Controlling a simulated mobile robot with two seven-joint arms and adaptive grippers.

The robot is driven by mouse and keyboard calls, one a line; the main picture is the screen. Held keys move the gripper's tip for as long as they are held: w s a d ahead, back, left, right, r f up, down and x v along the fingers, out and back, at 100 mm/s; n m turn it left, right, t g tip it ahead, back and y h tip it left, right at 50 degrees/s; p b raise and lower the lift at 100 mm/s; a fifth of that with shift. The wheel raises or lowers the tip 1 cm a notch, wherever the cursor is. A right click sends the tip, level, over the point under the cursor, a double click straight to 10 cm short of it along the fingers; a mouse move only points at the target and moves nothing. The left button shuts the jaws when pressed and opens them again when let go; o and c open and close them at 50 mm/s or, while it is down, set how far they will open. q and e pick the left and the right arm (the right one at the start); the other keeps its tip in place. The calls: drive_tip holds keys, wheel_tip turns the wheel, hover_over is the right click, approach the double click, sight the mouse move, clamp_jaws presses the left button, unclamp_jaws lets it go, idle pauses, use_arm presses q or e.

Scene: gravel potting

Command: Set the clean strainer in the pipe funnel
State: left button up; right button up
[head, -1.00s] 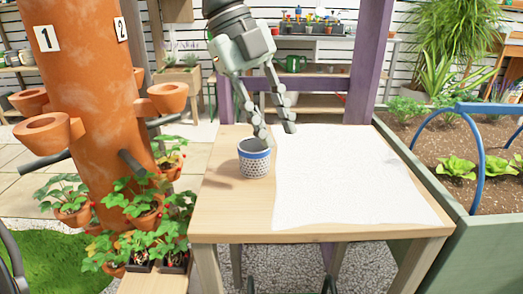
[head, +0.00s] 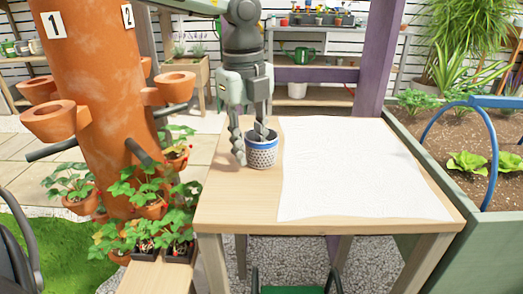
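No firm hold shows. I cannot pick out a pipe funnel in this view. My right gripper is not in view.
A white sheet (head: 350,170) covers much of the wooden table (head: 235,205). A terracotta tower (head: 85,90) with cups and strawberry plants stands close on the left. A planter bed (head: 500,170) with a blue hoop borders the right. A purple post (head: 378,60) rises behind.

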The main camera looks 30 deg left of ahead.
sight(251, 149)
use_arm(q)
clamp_jaws()
drive_tip(key=shift+r, duration=0.1)
drive_tip(key=shift+r, duration=0.4)
wheel_tip(251, 149, up, 17)
drive_tip(key=p, duration=0.1)
drive_tip(key=shift+p, duration=0.3)
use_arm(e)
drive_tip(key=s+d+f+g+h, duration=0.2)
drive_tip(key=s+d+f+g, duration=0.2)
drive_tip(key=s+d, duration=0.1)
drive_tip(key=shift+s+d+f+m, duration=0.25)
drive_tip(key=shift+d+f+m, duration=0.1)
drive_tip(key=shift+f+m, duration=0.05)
